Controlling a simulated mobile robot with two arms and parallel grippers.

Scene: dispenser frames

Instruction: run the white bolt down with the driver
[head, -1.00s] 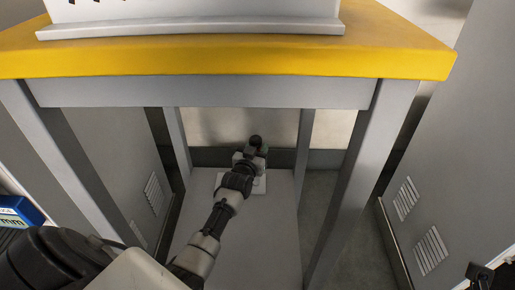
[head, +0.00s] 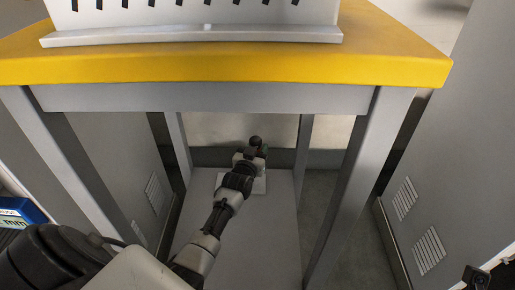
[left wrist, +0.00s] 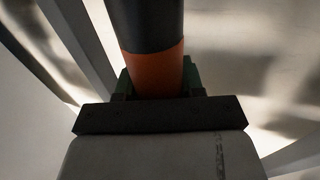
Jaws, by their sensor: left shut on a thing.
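My left gripper (head: 259,150) reaches in under the yellow-topped table, above the lower shelf. In the left wrist view, its green-padded fingers (left wrist: 158,84) are shut on the driver, a thick cylinder with a black body and an orange band (left wrist: 153,70). In the head view a dark round knob (head: 255,141) shows at the gripper, likely the driver's top; the rest of it is hidden by my arm. I cannot make out the white bolt in either view. My right gripper does not show.
Table legs (head: 352,190) stand on both sides. A white rack with dark slots (head: 190,36) stands on the yellow tabletop (head: 240,68). Grey cabinets (head: 440,150) flank the table.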

